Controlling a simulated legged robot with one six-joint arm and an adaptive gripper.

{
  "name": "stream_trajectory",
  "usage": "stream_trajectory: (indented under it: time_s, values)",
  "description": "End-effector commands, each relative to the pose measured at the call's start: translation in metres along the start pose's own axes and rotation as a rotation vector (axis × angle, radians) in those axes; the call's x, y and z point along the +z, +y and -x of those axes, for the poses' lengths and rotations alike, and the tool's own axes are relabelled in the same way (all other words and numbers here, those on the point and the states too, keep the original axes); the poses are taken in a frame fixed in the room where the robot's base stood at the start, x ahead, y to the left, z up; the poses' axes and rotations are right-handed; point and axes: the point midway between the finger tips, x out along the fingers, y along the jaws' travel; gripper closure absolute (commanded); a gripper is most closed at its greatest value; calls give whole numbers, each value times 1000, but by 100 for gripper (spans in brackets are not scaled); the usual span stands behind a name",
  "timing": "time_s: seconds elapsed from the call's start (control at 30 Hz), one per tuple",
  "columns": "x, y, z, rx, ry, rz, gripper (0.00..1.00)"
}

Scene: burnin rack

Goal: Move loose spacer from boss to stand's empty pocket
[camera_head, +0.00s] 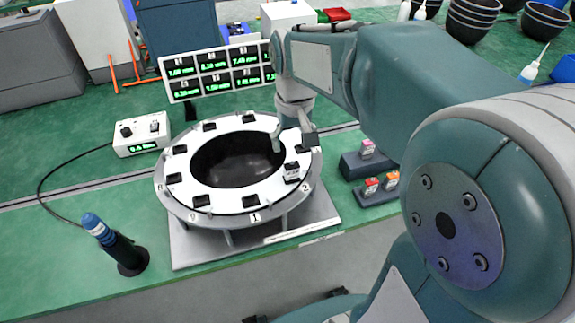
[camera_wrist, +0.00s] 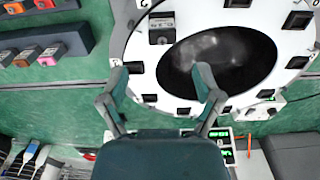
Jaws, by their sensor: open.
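The white ring (camera_head: 225,204) with numbered dark bosses stands on legs. A small block with a pale grey label, which looks like the loose spacer (camera_head: 291,170), sits on its near right part, between labels 1 and 2. It also shows in the wrist view (camera_wrist: 161,22), beyond my fingertips. My gripper (camera_head: 292,142) is open and empty above the ring's right side, apart from the block. The wrist view shows its two fingers spread wide (camera_wrist: 157,88). The dark stepped stand (camera_head: 352,172) holds pink, red and orange pieces. I cannot tell which pocket is empty.
A display board (camera_head: 218,72) with green digits stands behind the ring. A small meter box (camera_head: 141,134) with a cable is at the left. A blue-topped dark tool (camera_head: 115,245) stands front left. My arm hides part of the stand's right side. Green surface is clear around the stand.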

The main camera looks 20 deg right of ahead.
Motion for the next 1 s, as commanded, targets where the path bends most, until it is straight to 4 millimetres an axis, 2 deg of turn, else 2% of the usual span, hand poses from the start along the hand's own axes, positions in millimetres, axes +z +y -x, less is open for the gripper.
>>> stream_trajectory:
  time_s: [0.27, 0.8, 1.0]
  values:
    - [0, -3, -10, 2, -1, 1, 17]
    - [0, -2, -76, 2, -2, 1, 17]
    - [0, -2, -89, 2, -1, 1, 17]
